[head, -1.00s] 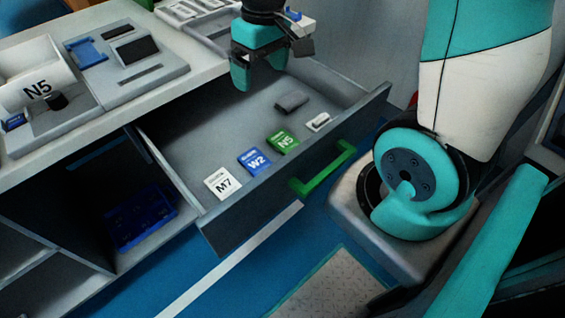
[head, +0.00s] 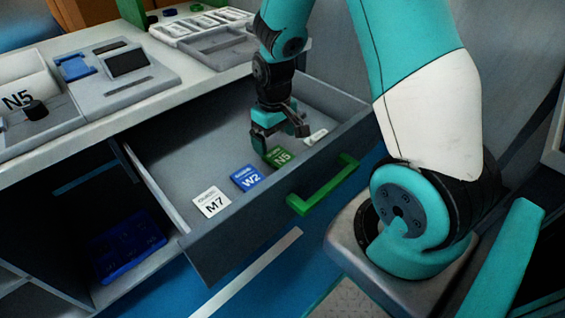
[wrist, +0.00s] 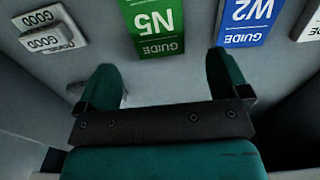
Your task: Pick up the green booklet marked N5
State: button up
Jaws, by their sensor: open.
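The green booklet marked N5 (head: 281,157) lies flat in the open drawer, between the blue W2 booklet (head: 247,178) and a small white item. It also shows in the wrist view (wrist: 155,27), cut off by the top edge, ahead of the fingertips. My gripper (head: 268,147) is open and empty, low over the drawer, just behind the booklet in the head view. In the wrist view my gripper (wrist: 165,85) spans wider than the booklet, which lies beyond the gap between its fingers. The height of the fingers above the drawer floor is hard to tell.
A white M7 booklet (head: 211,202) lies left of W2. Small white pieces marked GOOD (wrist: 45,30) lie beside N5. The drawer's front wall with its green handle (head: 322,186) stands close by. The drawer floor (head: 185,160) at left is clear.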

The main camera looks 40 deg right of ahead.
aim_at(275, 153)
jog(key=f, duration=0.2)
jog(key=f+b, duration=0.1)
jog(key=f, duration=0.2)
jog(key=shift+w+d, duration=0.1)
jog(key=shift+w, duration=0.1)
jog(key=c, duration=1)
jog(key=shift+r, duration=0.1)
